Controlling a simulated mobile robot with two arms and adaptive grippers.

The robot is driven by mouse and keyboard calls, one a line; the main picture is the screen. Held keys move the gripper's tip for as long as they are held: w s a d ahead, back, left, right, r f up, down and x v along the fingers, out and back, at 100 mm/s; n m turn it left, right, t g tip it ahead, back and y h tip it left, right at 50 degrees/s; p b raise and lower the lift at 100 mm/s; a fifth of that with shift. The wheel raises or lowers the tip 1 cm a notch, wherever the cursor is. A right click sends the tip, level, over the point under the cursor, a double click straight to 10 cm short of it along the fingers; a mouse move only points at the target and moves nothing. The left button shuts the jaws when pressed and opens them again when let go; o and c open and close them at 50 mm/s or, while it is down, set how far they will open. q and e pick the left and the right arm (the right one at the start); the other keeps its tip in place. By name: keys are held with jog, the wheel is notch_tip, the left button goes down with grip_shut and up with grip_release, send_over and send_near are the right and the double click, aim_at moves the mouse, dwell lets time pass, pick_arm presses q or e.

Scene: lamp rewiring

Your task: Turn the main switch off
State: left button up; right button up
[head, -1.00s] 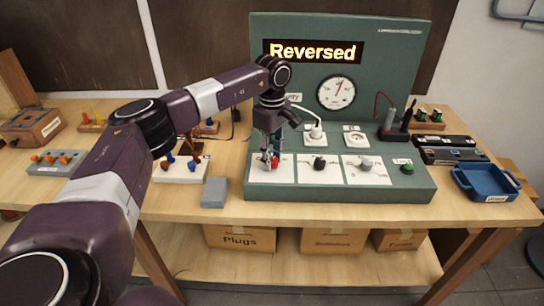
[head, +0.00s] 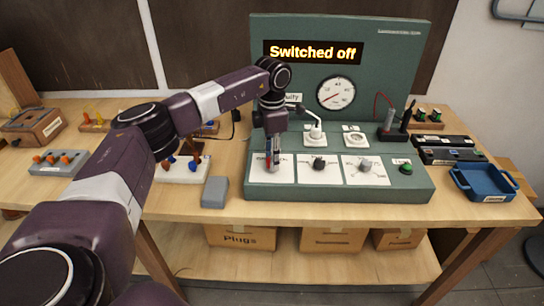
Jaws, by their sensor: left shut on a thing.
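The main switch stands on the first white plate (head: 259,175) at the left of the green test panel (head: 405,60). A little of its red part (head: 268,142) shows between my fingers; the rest is hidden. My left gripper (head: 273,165) points down over that plate and is shut on the red switch. The display (head: 312,52) at the top of the panel reads "Switched off". The dial (head: 336,93) below it has its needle toward the lower left. My right gripper is not in view.
A black knob (head: 319,163), a grey knob (head: 365,166) and a green button (head: 405,169) are to the right on the panel. A white plug (head: 315,132) sits in a socket. A grey block (head: 215,192) lies left of the panel; a blue tray (head: 486,183) is at the right.

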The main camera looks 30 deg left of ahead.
pick_arm(q)
jog(key=n, duration=0.5)
jog(key=shift+w, duration=0.1)
jog(key=shift+r+p, duration=0.1)
jog(key=shift+p, duration=0.2)
dwell(0.4)
jog(key=o, duration=1.2)
jog(key=shift+c, duration=0.2)
notch_tip(320, 180, up, 12)
